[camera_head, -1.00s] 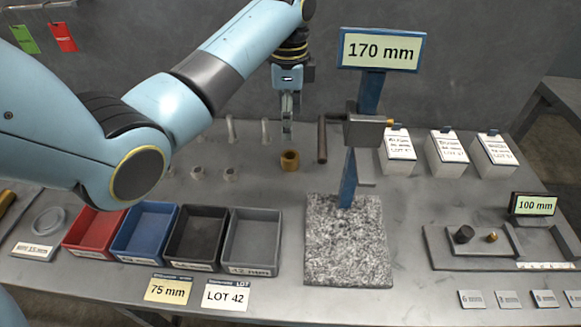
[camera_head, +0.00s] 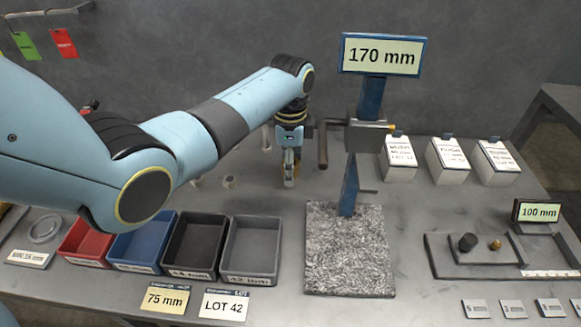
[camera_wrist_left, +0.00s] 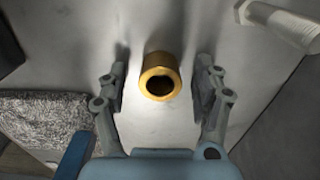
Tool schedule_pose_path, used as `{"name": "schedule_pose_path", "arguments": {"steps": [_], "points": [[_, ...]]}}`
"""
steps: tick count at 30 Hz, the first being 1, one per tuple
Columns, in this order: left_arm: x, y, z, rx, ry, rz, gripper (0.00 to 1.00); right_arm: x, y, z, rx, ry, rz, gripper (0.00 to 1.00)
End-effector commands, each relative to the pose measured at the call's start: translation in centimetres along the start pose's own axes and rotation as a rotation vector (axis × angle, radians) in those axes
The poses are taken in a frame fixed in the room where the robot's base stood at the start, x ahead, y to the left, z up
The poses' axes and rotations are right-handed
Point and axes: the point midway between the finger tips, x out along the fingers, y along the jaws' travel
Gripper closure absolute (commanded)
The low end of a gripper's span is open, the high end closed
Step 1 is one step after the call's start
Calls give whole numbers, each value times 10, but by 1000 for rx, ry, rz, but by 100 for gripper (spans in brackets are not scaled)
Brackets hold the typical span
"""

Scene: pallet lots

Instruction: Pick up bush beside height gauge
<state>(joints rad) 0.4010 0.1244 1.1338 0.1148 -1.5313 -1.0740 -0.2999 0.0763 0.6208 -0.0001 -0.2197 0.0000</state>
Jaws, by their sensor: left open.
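The brass bush (camera_wrist_left: 159,77) stands on the table, seen nearly from above in the left wrist view, with its dark bore facing the camera. My left gripper (camera_wrist_left: 159,90) is open, with one finger on each side of the bush and a gap on both sides. In the head view the left gripper (camera_head: 289,180) is low over the table and hides most of the bush. The height gauge (camera_head: 368,135) stands to the right on a speckled granite base (camera_head: 348,270), its display reading 170 mm. My right gripper is not seen.
Red, blue, black and grey bins (camera_head: 250,248) line the front left. White labelled boxes (camera_head: 448,160) stand at the back right. A bolt (camera_wrist_left: 285,25) lies near the gripper in the wrist view.

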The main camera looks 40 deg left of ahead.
Motion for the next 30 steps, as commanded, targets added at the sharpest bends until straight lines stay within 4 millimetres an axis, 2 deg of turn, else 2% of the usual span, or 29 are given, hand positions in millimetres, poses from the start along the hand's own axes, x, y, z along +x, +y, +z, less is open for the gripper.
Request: {"name": "schedule_pose_path", "arguments": {"steps": [2,17,25,30], "points": [[0,0,0,0,0,0,34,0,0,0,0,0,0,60],[-1,0,0,0,0,0,99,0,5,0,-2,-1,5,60],[-4,0,0,0,0,-1,100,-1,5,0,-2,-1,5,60],[-32,-1,0,0,1,-5,100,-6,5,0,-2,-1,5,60]]}}
